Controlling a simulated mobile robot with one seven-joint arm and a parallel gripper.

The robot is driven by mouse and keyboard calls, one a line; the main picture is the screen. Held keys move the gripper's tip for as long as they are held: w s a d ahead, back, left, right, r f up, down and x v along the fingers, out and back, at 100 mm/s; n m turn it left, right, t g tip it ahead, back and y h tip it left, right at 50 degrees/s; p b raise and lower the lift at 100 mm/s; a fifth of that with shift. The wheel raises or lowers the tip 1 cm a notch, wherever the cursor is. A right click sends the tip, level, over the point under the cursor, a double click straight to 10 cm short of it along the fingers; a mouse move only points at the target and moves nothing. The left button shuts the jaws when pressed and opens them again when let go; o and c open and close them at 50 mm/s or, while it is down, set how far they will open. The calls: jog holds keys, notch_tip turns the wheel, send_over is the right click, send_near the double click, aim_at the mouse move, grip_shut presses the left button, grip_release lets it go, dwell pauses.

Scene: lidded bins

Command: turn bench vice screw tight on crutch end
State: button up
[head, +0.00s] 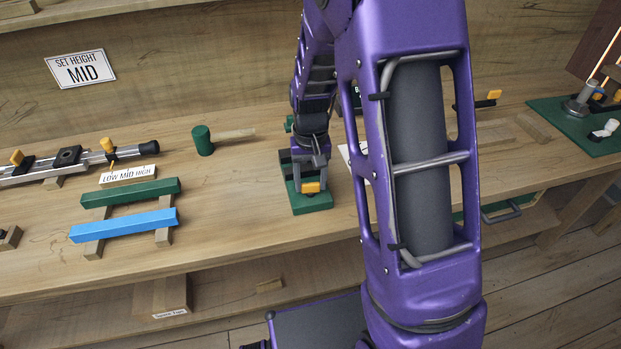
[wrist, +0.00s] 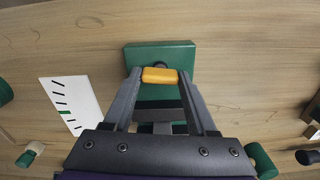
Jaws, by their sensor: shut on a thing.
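The green bench vice (head: 312,203) stands near the front edge of the bench, below my gripper. It also shows in the wrist view (wrist: 160,55). My gripper (head: 311,178) reaches down over the vice. In the wrist view its two fingers (wrist: 160,75) are closed on the yellow handle (wrist: 160,75) of the vice screw. The handle also shows in the head view (head: 311,187). A grey tube with a black end (head: 149,147), which looks like the crutch, lies at the left of the bench. My gripper hides what is between the vice jaws.
A green-headed mallet (head: 203,140) lies left of the vice. A green bar (head: 130,193) and a blue bar (head: 124,226) rest on wooden blocks at the left. A green mat (head: 571,128) with small items is at the far right. Bare bench lies between mallet and vice.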

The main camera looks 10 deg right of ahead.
aim_at(311, 183)
jog(key=m+p, duration=0.1)
jog(key=m, duration=0.5)
jog(key=shift+p, duration=0.3)
dwell(0.4)
jog(key=o, duration=1.4)
jog(key=shift+c, duration=0.2)
notch_tip(311, 183, up, 18)
jog(key=p, duration=0.2)
jog(key=shift+f, duration=0.25)
